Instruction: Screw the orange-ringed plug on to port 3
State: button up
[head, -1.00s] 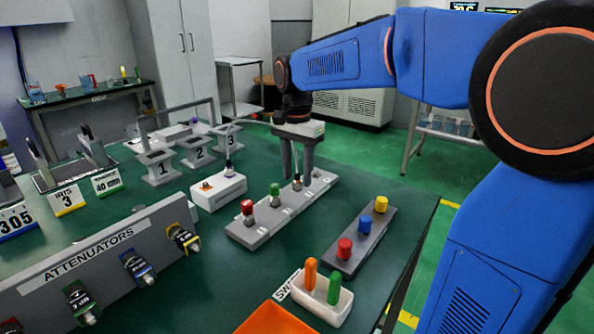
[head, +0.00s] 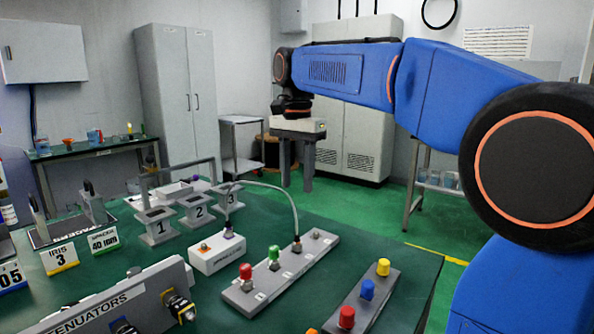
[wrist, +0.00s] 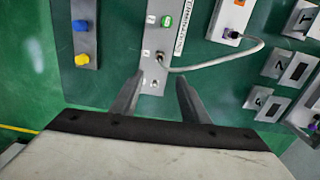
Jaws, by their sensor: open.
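A cable plug with a brownish-orange ring (head: 297,244) stands upright on the grey port strip (head: 262,296), third along from the red cap. It also shows in the wrist view (wrist: 163,68). Its pale cable arches to a purple-ended plug (head: 228,232) on a white box (head: 216,256). Port numbers on the strip are too small to read, and I cannot tell how tightly the plug is seated. My gripper (head: 296,184) is open and empty, fingers pointing down, well above the strip. In the wrist view the spread fingers (wrist: 161,80) frame the strip's end.
The strip also carries a red cap (head: 246,272), a green cap (head: 274,254) and a bare end port (head: 315,233). A second strip with coloured caps (head: 366,301) lies to the right. Numbered stands (head: 196,209) are behind the box. Free air surrounds my gripper.

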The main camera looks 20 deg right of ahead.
aim_at(296, 248)
jog(key=k, duration=1)
